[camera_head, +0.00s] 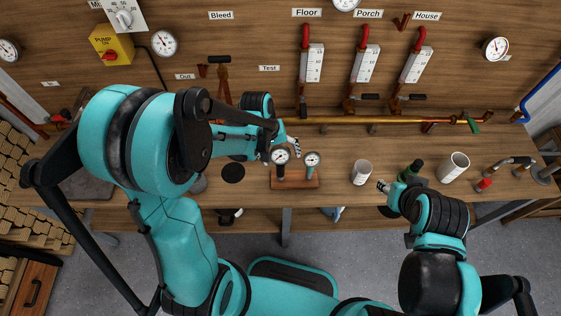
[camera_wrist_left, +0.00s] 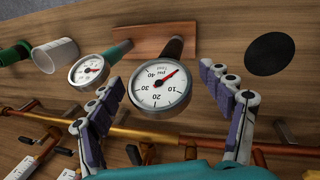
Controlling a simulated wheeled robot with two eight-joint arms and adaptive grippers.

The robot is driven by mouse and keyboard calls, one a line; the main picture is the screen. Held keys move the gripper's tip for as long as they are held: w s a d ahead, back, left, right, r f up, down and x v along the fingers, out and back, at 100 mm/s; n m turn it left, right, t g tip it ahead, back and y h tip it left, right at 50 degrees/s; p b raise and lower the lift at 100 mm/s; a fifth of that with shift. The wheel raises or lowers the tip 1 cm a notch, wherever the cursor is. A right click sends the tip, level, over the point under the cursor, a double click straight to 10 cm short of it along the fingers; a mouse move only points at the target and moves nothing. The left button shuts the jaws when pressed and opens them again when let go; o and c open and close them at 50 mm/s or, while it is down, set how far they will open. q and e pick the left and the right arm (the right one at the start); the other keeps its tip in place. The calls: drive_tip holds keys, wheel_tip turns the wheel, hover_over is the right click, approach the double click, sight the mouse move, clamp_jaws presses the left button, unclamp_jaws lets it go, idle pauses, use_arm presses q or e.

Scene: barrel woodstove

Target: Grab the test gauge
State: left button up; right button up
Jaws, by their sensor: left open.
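Two round white-faced gauges stand on a wooden block (camera_head: 295,183) on the bench. The gauge with the black stem (camera_head: 281,157) is large in the left wrist view (camera_wrist_left: 160,88), with psi marks and small print on its dial. The other gauge, with a teal stem (camera_head: 312,159), shows further left in the wrist view (camera_wrist_left: 89,70). My left gripper (camera_wrist_left: 160,78) is open, its fingers on either side of the black-stemmed gauge, with nothing gripped. In the head view it hangs just behind the gauges, partly hidden by its arm.
A brass pipe (camera_head: 350,120) with valves runs along the back of the bench.

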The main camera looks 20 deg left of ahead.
use_arm(q)
drive_tip(key=shift+r, duration=0.1)
drive_tip(key=c, duration=1.4)
